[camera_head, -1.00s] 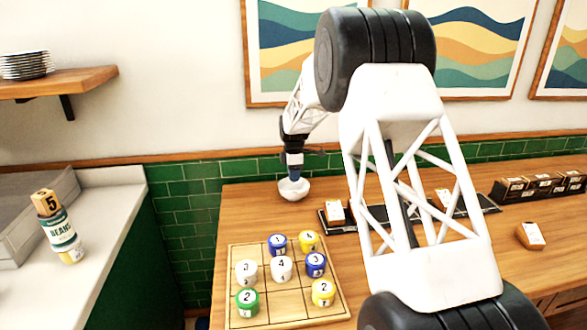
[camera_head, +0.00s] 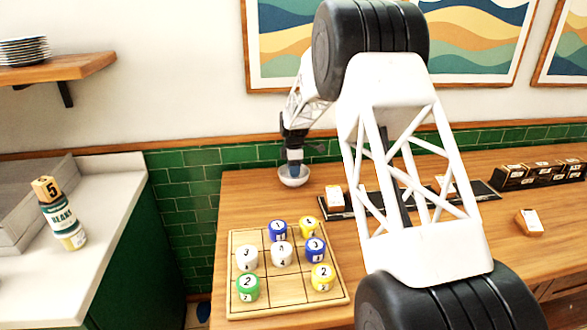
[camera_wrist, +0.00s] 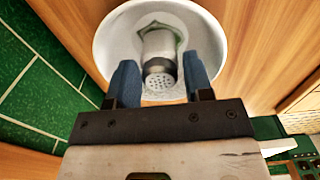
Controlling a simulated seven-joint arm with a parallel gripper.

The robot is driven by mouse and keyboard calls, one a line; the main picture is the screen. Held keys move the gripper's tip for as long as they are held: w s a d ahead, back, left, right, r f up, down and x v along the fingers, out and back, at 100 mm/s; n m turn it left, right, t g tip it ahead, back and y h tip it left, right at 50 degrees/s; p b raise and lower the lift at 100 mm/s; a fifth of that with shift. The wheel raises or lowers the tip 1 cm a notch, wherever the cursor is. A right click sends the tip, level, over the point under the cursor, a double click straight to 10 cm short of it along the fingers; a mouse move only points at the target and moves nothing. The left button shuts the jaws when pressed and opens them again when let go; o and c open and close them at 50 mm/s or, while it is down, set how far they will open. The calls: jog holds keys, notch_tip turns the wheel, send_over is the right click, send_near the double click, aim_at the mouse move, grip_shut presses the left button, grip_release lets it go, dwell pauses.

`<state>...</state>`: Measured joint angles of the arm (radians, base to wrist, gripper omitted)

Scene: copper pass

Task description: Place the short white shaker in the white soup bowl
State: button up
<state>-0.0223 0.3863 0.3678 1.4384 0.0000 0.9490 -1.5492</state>
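The white soup bowl (camera_head: 297,183) stands on the wooden counter near the tiled wall. It fills the upper middle of the wrist view (camera_wrist: 110,40). The short white shaker (camera_wrist: 159,58) is inside the bowl, seen in the wrist view, with its grey perforated cap toward my gripper. It looks tilted or lying down. My gripper (camera_wrist: 161,82) has its blue fingers apart, one on each side of the shaker, with what looks like a narrow gap at both. In the head view the fingers (camera_head: 295,168) reach down to the bowl, and the shaker is hidden.
A wooden grid board (camera_head: 237,308) with several numbered cups is in front of the bowl. A black tray (camera_head: 325,210) with white-topped blocks is to its right.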

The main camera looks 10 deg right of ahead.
jog(key=o, duration=0.3)
jog(key=shift+r, duration=0.15)
dwell(0.4)
jog(key=shift+r, duration=3.35)
